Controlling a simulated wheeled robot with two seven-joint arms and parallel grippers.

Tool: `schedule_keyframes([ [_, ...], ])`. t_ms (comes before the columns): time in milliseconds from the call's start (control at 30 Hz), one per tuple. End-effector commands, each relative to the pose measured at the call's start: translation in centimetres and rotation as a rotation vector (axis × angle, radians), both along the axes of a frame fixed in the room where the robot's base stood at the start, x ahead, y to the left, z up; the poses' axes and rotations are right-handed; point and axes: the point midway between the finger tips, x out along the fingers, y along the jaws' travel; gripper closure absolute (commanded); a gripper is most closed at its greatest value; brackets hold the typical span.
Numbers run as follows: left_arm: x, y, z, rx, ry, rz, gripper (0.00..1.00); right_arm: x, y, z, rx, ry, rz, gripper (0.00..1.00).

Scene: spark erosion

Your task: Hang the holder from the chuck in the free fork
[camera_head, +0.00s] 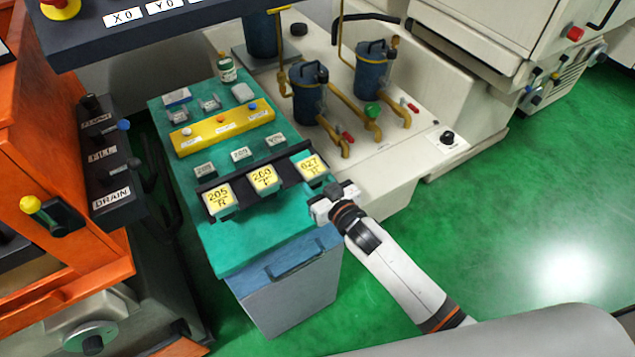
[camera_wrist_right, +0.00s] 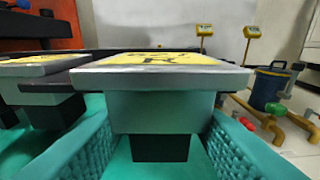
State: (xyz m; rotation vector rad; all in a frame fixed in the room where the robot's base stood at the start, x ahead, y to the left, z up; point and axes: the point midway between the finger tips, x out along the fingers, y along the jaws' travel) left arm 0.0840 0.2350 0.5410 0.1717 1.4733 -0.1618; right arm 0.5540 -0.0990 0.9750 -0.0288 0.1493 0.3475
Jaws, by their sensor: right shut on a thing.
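A dark rack (camera_head: 240,194) on the teal cart top bears three grey holders with yellow labels: a left one (camera_head: 218,197), a middle one (camera_head: 263,179) and a right one (camera_head: 311,167). My right gripper (camera_head: 321,190) is at the right holder, coming from the front right. In the right wrist view its textured teal fingers stand on both sides of this holder's body (camera_wrist_right: 160,108), shut on it. The holder looks level and still at the rack's right end. All three rack places look filled. I cannot make out a chuck or a free fork. My left gripper is not in view.
Behind the rack are small labelled blocks (camera_head: 241,154) and a yellow block (camera_head: 222,130). Blue canisters (camera_head: 310,92) with yellow pipes stand at the back right. An orange machine (camera_head: 70,215) and a lever panel (camera_head: 108,165) are at left. Green floor is clear at right.

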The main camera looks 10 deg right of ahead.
Motion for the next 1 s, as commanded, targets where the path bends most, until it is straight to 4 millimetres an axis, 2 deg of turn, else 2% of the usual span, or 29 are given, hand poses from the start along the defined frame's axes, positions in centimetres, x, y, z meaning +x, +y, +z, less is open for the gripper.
schedule_keyframes([
  [600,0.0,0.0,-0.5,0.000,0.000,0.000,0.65,2.4,0.9,0.1,0.002,-0.004,0.001,0.93],
  [1000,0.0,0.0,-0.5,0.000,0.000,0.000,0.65,2.6,1.0,0.2,0.002,-0.004,0.001,0.93],
])
